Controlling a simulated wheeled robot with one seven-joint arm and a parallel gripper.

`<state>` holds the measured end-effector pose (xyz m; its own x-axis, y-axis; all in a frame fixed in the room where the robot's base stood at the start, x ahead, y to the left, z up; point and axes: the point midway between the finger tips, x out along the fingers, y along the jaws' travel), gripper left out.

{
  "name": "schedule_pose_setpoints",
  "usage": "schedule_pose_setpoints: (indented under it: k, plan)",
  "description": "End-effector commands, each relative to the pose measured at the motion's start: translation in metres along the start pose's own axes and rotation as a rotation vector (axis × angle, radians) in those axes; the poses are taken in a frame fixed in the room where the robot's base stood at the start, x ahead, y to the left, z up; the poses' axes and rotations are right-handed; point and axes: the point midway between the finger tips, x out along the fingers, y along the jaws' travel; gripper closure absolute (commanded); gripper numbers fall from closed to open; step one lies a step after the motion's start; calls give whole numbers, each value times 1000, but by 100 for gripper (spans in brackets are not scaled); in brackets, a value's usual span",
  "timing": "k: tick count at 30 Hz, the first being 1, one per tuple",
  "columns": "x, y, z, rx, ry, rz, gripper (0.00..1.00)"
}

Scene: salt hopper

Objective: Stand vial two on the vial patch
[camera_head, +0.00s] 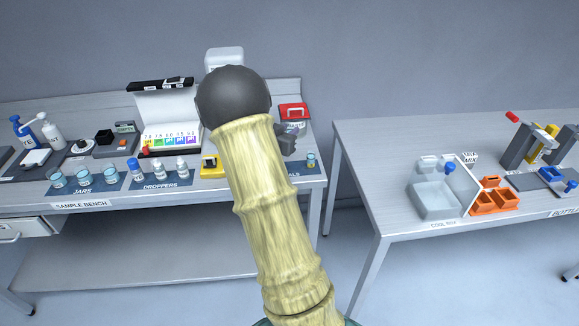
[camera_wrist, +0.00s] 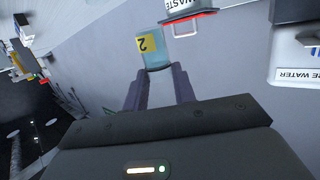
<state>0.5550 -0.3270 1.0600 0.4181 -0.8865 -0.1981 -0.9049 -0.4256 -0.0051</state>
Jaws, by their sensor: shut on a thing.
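Vial two (camera_wrist: 153,54), a clear blue-tinted vial with a yellow label reading 2, is between the fingertips of my gripper (camera_wrist: 157,76) in the wrist view. My gripper is shut on it. In the head view my gripper (camera_head: 289,139) is above the right end of the sample bench, and my arm hides much of that area; the held vial is hard to make out there. The vial patch (camera_head: 314,171) is a dark blue mat at the bench's front right corner, its label partly hidden by my arm. Another small vial (camera_head: 311,159) stands on it.
A red-lidded waste box (camera_head: 293,111) stands behind the patch and shows in the wrist view (camera_wrist: 190,12). A yellow item (camera_head: 210,166), droppers (camera_head: 159,168) and jars (camera_head: 83,177) are left of my arm. A gap separates the bench from the right table (camera_head: 390,160).

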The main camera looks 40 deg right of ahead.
Motion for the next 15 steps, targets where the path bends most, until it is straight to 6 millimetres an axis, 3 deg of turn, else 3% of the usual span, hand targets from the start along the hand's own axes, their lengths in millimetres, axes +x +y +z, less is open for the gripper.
schedule_pose_setpoints:
  k: [9, 15]
  plan:
    - [11, 2, 49, -5, -4, 4, 99]
    - [14, 2, 61, 0, 0, 3, 99]
